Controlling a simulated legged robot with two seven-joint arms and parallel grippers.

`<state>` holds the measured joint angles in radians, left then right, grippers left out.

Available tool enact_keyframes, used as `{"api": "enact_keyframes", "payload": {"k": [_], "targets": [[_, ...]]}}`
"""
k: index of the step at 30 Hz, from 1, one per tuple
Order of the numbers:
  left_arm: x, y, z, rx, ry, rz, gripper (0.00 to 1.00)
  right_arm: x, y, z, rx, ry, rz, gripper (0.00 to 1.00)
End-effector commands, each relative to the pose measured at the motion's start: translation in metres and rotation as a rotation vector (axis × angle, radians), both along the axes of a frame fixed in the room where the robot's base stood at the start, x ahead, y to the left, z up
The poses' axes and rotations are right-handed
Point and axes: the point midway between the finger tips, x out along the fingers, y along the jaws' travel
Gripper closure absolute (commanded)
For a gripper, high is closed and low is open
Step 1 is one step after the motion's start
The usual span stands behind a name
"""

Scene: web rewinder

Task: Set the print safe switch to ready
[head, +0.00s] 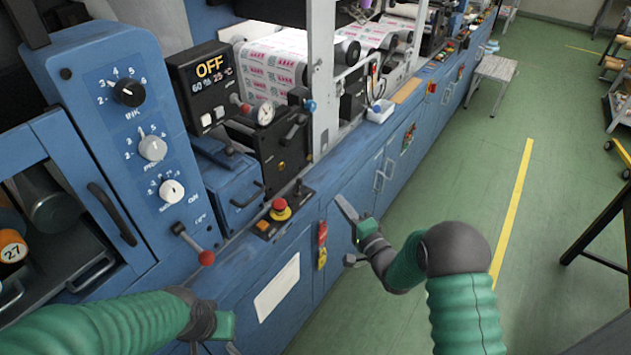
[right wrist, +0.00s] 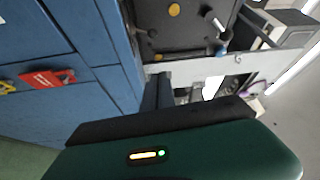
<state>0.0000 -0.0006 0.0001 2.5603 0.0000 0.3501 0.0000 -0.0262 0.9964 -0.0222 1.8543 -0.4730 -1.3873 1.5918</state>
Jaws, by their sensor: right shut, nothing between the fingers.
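I cannot tell for sure which control is the print safe switch; no readable label shows. A black panel (head: 283,145) with small controls stands on the blue machine in the head view. The right wrist view shows a black panel (right wrist: 170,38) with a yellow button (right wrist: 174,10) and a small silver lever (right wrist: 213,20). My right gripper (head: 344,203) is shut and empty, in front of the machine's side, right of the emergency stop and apart from the panel. My left gripper (head: 230,346) is low at the bottom edge, partly cut off; its fingers are unclear.
A red emergency stop (head: 280,208) sits on the ledge. A red-knobbed lever (head: 205,257) projects at the left, below three dials (head: 152,148). Red (head: 322,232) and yellow (head: 321,258) tags hang on the machine's side. Green floor (head: 455,160) is free at the right.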

Motion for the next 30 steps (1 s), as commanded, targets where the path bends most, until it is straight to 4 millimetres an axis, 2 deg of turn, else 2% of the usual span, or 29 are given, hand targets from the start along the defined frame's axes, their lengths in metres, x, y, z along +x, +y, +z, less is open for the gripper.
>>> {"api": "enact_keyframes", "payload": {"k": [5, 10, 22, 26, 30], "targets": [[0.000, 0.000, 0.000, 0.000, 0.000, 0.001, 0.73, 0.003, -0.004, -0.003, 0.002, 0.005, -0.002, 1.00], [0.000, 0.000, 0.000, 0.000, 0.000, 0.000, 0.73, 0.018, 0.003, -0.002, 0.001, 0.003, 0.000, 1.00], [0.000, 0.000, -0.005, 0.000, 0.000, 0.000, 0.73, 0.093, 0.043, 0.003, 0.000, 0.002, -0.001, 1.00], [0.000, 0.000, -0.003, 0.000, 0.000, 0.000, 0.73, 0.086, 0.066, 0.002, 0.000, 0.007, 0.000, 1.00], [0.000, 0.000, -0.003, 0.000, 0.000, 0.000, 0.73, 0.083, 0.077, 0.001, 0.000, 0.005, -0.002, 1.00]]}}
